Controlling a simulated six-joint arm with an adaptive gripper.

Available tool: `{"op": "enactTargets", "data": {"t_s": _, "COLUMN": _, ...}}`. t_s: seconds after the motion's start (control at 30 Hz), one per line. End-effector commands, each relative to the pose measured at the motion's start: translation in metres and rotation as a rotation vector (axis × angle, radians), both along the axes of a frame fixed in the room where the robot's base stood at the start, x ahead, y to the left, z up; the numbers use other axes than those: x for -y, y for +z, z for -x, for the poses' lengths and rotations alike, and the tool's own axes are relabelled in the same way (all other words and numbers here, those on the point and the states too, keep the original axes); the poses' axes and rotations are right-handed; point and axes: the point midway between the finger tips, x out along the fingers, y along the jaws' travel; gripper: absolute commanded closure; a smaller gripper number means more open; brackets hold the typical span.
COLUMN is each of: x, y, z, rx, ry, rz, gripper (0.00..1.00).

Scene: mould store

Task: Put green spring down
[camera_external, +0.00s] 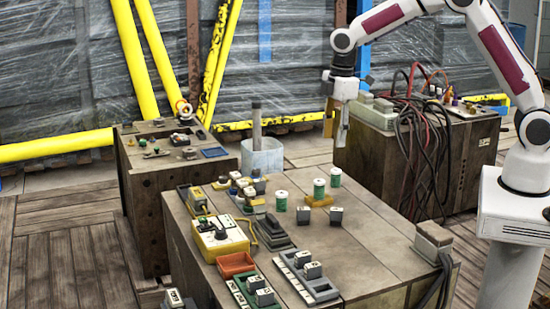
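Three small green-and-white cylinders that look like the green springs show on the wooden bench (355,255). One green spring (281,201) stands at the left. A second green spring (319,189) stands upright at a small yellow block (319,201). A third green spring (335,177) is near the bench's back edge. My gripper (338,143) points down above and behind the third spring, with a visible gap between them. I see no spring between its fingers. The fingers are seen edge-on and small, so their opening is unclear.
Small grey blocks (303,215) stand by the springs. A yellow control box (218,238), an orange tray (236,264) and a green tray (248,288) fill the bench's left side. Black and red cables (415,150) hang off the right-hand cabinet. The bench's right side is mostly clear.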

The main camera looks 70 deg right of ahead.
Motion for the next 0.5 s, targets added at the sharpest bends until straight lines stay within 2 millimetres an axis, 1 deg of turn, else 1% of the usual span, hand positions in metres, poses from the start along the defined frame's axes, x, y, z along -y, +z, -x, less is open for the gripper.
{"op": "enactTargets", "data": {"t_s": 0.03, "x": 0.001, "y": 0.012, "z": 0.006, "rx": 0.013, "ry": -0.018, "rz": -0.002, "gripper": 0.6}}
{"op": "enactTargets", "data": {"t_s": 0.2, "x": 0.003, "y": 0.044, "z": 0.028, "rx": 0.046, "ry": -0.086, "rz": -0.011, "gripper": 0.6}}
{"op": "enactTargets", "data": {"t_s": 0.5, "x": 0.007, "y": 0.092, "z": 0.073, "rx": 0.104, "ry": -0.207, "rz": -0.03, "gripper": 0.6}}
